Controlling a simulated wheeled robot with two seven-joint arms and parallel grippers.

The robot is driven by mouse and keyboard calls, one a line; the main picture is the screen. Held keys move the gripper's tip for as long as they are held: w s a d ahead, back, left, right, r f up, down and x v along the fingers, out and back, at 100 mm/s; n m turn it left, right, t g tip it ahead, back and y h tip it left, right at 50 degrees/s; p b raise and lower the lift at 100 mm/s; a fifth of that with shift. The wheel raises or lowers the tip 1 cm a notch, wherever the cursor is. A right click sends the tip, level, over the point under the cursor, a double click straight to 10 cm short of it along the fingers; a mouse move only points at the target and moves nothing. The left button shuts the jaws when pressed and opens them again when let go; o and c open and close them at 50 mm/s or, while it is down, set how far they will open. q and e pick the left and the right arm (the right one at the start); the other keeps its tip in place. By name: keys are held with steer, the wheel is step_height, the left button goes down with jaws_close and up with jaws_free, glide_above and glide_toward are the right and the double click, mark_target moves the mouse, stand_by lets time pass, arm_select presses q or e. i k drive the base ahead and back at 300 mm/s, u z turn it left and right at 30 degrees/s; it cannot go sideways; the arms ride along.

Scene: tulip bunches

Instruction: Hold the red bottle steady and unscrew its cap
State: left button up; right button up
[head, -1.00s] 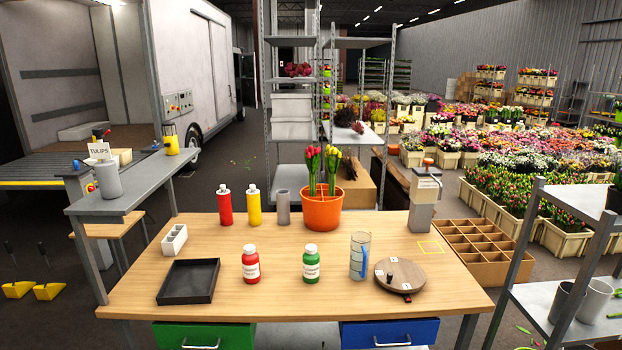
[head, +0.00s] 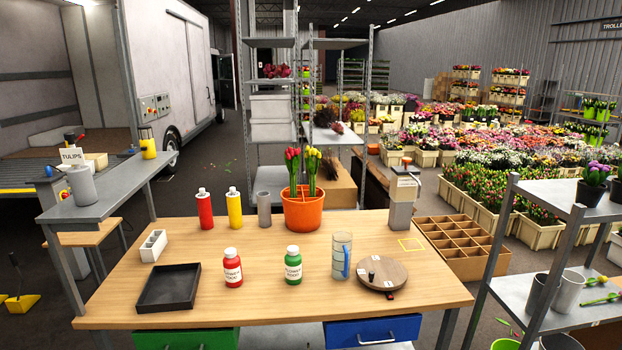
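A small red bottle (head: 232,272) with a white cap (head: 231,253) and a printed label stands upright near the front of the wooden table (head: 330,300). The cap sits on its neck. A similar green bottle (head: 293,270) with a white cap stands to its right. A taller red bottle (head: 205,212) with a pale top stands further back, beside a yellow one (head: 234,210). Neither of my grippers is in view, and nothing touches the bottles.
A black tray (head: 168,306) lies left of the small red bottle. A clear jug (head: 341,258) and a round wooden board (head: 399,278) are to the right. An orange pot (head: 302,214) of tulips and a grey cylinder (head: 264,210) stand behind. The table around the small red bottle is clear.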

mark_target(232, 266)
steer(key=u, duration=0.05)
steer(key=i, duration=1.4)
steer(key=u, duration=0.5)
